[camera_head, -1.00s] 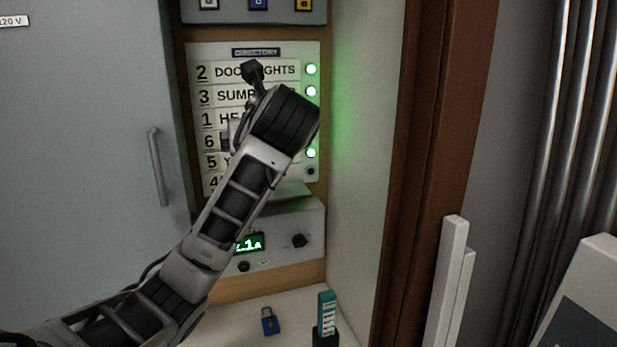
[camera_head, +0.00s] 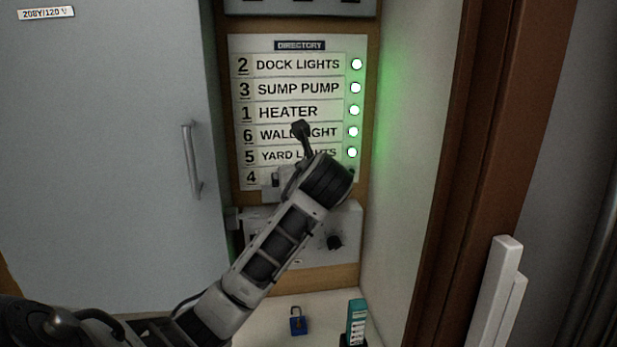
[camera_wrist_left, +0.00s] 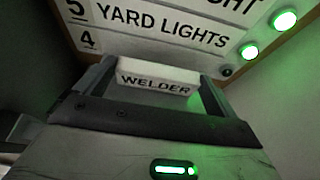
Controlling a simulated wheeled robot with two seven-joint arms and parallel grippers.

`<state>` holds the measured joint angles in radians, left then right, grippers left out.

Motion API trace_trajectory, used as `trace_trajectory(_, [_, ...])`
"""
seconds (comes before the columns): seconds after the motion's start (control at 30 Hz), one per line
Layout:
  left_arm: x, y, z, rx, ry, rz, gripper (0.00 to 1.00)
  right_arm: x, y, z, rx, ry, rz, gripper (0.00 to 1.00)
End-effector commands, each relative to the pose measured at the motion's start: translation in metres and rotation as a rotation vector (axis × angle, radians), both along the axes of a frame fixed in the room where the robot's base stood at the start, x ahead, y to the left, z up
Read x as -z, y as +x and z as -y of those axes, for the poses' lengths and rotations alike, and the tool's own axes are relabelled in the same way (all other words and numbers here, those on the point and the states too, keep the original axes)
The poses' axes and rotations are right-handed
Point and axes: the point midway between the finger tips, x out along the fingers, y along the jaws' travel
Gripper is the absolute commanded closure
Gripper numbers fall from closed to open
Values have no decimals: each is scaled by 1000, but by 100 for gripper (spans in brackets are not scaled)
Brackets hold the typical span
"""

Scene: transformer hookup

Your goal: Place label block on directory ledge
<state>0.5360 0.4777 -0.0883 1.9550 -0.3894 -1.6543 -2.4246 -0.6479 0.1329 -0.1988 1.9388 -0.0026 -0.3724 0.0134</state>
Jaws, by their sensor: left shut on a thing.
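The white label block reading WELDER (camera_wrist_left: 158,78) is between my left gripper's fingers in the left wrist view, upright with its text facing the camera. My left gripper (camera_wrist_left: 155,88) is shut on it. In the head view my left gripper (camera_head: 277,181) is in front of the lowest part of the directory (camera_head: 236,45), by row 4. The row 4 ledge (camera_wrist_left: 93,42) shows no label beside its number in the wrist view. The block is close to this row; I cannot tell whether it touches. My right gripper is not in view.
Rows 2, 3, 1, 6 and 5 carry labels and lit green lights (camera_head: 355,88); the light by row 4 (camera_wrist_left: 226,72) is dark. A panel with a knob (camera_head: 334,242) is below. A blue padlock (camera_head: 298,325) and a teal item (camera_head: 356,320) stand on the shelf.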

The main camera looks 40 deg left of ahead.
Motion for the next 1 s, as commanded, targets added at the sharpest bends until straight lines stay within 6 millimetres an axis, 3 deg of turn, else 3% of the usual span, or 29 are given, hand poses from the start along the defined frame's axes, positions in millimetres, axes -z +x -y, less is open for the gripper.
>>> trace_trajectory(0.3, [3,0,0,0,0,0,28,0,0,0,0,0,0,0])
trace_trajectory(0.33, [3,0,0,0,-1,1,0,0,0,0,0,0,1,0])
trace_trajectory(0.67, [-2,-1,2,1,0,2,0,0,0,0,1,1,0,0])
trace_trajectory(1.0, [-29,-40,52,5,1,6,0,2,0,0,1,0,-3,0])
